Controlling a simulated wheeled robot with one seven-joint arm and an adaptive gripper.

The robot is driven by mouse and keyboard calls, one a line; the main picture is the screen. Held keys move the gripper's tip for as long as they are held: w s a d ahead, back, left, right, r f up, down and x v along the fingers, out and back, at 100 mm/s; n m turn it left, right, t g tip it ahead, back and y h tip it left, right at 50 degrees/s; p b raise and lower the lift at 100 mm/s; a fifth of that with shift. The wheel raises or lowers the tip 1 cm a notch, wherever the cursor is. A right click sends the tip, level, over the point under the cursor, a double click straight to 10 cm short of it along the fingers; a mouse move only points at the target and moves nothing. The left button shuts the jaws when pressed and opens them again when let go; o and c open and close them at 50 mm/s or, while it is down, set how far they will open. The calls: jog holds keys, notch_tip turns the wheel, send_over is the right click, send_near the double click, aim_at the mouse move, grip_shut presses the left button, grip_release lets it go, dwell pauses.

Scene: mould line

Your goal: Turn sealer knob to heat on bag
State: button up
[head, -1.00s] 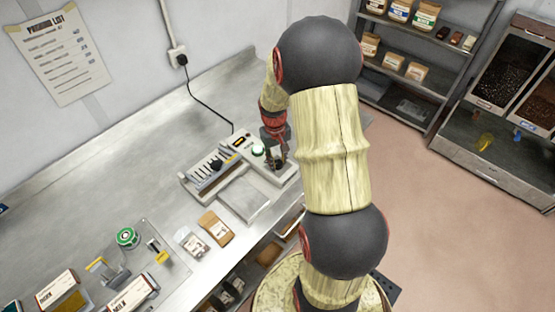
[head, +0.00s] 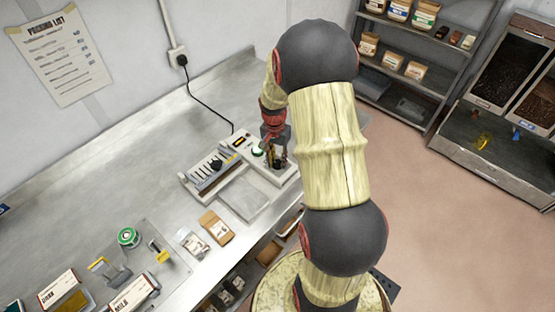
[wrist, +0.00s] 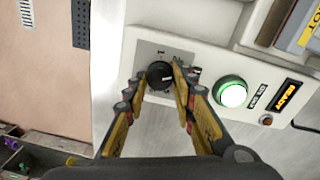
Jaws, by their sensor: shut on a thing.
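The sealer (head: 233,170) stands on the steel counter, plugged in at the wall. Its black knob (wrist: 159,75) sits on a square grey plate, with a pale pointer mark on its face. My gripper (wrist: 155,78) is shut on the knob, a finger on each side, in the wrist view. In the head view my gripper (head: 277,158) is over the right end of the sealer, and the knob is hidden there. A lit green button (wrist: 230,92) and an amber-lettered display (wrist: 290,96) are beside the knob. No bag shows clearly in the sealer's bar.
A brown bag (head: 215,227) and a pale bag (head: 193,243) lie on the counter in front of the sealer. A green spool (head: 128,237) and boxes (head: 131,292) are at the lower left. The counter (head: 110,170) left of the sealer is clear.

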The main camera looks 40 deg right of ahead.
aim_at(276, 161)
jog(key=shift+m, duration=0.5)
jog(key=o, duration=1.2)
jog(key=shift+c, duration=0.2)
notch_tip(276, 161, up, 12)
jog(key=shift+w, duration=0.3)
